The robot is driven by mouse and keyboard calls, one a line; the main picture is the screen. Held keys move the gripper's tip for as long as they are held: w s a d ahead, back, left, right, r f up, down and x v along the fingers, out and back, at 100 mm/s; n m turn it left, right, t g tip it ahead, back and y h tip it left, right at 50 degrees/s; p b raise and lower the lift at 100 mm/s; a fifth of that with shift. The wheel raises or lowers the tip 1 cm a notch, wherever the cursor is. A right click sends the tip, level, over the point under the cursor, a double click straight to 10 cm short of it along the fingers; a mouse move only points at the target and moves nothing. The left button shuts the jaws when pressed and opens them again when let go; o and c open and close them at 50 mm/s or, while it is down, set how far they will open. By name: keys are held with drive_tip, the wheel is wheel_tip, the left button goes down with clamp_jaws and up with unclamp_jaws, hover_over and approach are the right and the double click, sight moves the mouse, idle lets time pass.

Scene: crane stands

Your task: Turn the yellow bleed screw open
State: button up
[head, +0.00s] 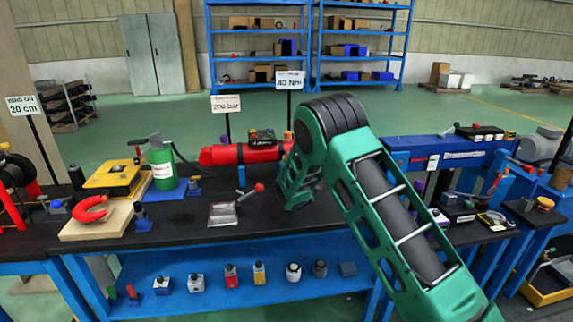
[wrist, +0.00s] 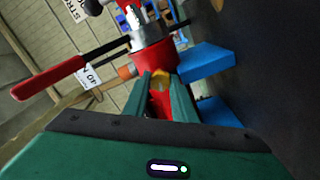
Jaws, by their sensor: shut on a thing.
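The yellow bleed screw (wrist: 160,78) shows between my fingertips in the wrist view, in front of the red cylinder (head: 240,153). My gripper (wrist: 161,88) is shut on it, with one green finger on each side. Most of the screw is hidden by the fingers, so I cannot tell how far it is turned. The red body also shows behind the fingers in the wrist view (wrist: 153,58). In the head view my own green arm covers the cylinder's right end, and the screw is not visible there.
A red-handled lever (wrist: 48,78) reaches out left in the wrist view, and blue brackets (wrist: 204,63) are close on the right. Sign posts rise behind the cylinder.

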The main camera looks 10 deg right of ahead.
drive_tip(key=n, duration=0.6)
drive_tip(key=shift+a+f+n, duration=0.15)
drive_tip(key=shift+f+n, duration=0.15)
drive_tip(key=shift+s, duration=0.1)
drive_tip(key=shift+f, duration=0.1)
idle(0.3)
